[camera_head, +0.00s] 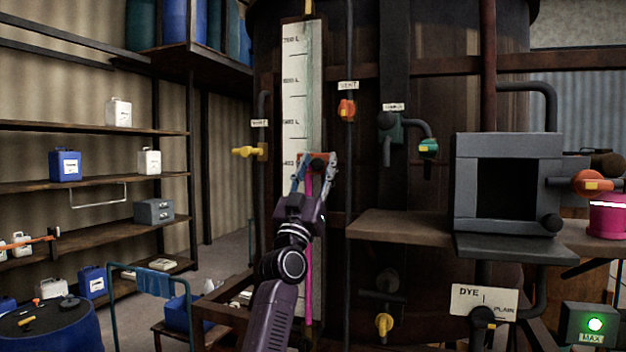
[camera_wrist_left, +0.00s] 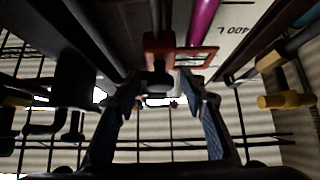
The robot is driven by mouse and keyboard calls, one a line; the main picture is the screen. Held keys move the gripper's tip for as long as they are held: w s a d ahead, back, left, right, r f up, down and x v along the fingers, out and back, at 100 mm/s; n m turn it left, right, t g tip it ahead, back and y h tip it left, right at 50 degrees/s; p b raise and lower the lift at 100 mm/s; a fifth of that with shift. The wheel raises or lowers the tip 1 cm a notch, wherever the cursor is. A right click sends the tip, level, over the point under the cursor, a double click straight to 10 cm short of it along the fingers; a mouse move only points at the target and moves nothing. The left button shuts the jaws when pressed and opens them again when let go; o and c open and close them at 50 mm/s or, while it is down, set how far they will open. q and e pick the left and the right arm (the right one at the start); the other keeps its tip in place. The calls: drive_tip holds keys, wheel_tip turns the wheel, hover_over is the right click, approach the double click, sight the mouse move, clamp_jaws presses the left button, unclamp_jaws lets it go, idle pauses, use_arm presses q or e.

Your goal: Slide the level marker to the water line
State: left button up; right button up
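The white level scale (camera_head: 297,90) stands upright on the dark vat, with litre labels. A clear sight tube runs along its right side, with magenta liquid (camera_head: 309,260) in its lower part. The liquid's top is hidden behind my left gripper and the marker. The red level marker (camera_head: 330,160) is near the 400 L label; it also shows in the left wrist view (camera_wrist_left: 196,57), with a dark knob. My left gripper (camera_head: 315,162) is at the marker, its fingers apart on either side of the knob, with gaps visible. My right gripper is not in view.
A yellow valve (camera_head: 246,152) is left of the scale and an orange-handled valve (camera_head: 347,109) right of it. A brown shelf (camera_head: 400,226) juts out at right, beside a grey box (camera_head: 506,150). Shelves with jugs stand at far left.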

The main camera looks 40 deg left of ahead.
use_arm(q)
drive_tip(key=v, duration=1.1)
drive_tip(key=shift+s, duration=0.3)
drive_tip(key=shift+d+f, duration=0.15)
drive_tip(key=shift+f, duration=0.05)
